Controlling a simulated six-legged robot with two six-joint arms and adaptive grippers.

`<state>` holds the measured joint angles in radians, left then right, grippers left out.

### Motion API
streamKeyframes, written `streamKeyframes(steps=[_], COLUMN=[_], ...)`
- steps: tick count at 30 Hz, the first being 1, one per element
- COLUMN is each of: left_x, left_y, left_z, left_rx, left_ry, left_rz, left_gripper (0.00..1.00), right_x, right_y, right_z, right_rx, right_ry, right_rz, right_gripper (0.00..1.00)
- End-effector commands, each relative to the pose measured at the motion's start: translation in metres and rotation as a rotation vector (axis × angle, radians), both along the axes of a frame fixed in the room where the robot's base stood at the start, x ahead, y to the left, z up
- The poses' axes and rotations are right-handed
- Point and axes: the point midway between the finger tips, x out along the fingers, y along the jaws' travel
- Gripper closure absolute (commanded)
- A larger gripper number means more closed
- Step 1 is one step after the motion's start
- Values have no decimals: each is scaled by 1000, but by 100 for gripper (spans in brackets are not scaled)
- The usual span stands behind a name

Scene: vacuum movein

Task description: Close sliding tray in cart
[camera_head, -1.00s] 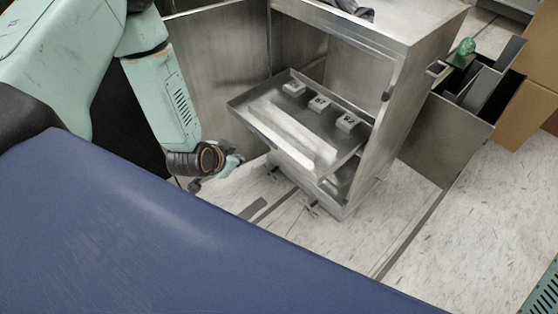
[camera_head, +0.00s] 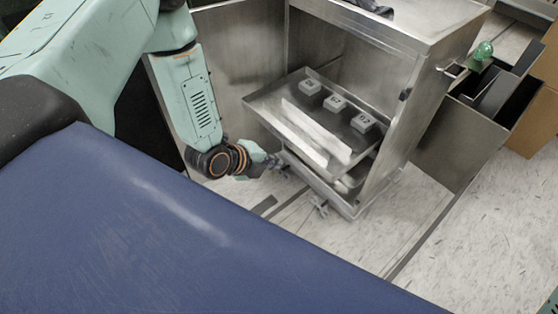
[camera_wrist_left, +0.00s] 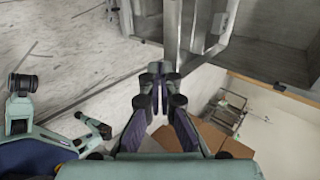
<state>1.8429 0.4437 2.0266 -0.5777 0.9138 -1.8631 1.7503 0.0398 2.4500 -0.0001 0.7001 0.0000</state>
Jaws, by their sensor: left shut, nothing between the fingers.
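The metal cart (camera_head: 432,85) stands with its front open and its door (camera_head: 235,65) swung out to the left. The sliding tray (camera_head: 262,108) is pulled out of the cart's front. Three small light boxes (camera_head: 336,102) with dark markings sit in its back part. My left gripper (camera_head: 274,162) is shut and empty, low beside the tray's left front side. Whether it touches the tray cannot be told. The left wrist view shows its fingers (camera_wrist_left: 160,76) together, with shiny metal panels (camera_wrist_left: 205,30) beyond them. My right gripper does not show.
A lower shelf or tray (camera_head: 318,182) sits under the sliding tray. A metal bin (camera_head: 450,140) with a green bottle (camera_head: 482,52) hangs at the cart's right. Cardboard boxes (camera_head: 540,115) stand farther right. The pale floor (camera_head: 330,255) before the cart is clear.

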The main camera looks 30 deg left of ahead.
Motion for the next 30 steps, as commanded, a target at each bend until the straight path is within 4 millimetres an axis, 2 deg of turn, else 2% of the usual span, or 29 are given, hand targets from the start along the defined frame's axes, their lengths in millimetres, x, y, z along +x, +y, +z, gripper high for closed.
streamKeyframes(steps=[1, 13, 15, 21, 30], left_x=[6, 56, 68, 86, 91], left_y=[-3, -21, -25, -31, -33], left_z=[-11, -60, -56, -55, -54], left_rx=[4, -1, 0, -2, -2], left_ry=[-1, -1, -4, -1, 1], left_rz=[-5, -2, -1, 0, 2], left_gripper=[100, 100, 100, 100, 100], right_x=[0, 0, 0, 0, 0], right_y=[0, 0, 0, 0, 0], right_z=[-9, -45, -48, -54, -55], right_rx=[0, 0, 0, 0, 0], right_ry=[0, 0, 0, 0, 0], right_rz=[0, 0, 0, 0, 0], right_gripper=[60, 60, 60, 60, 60])
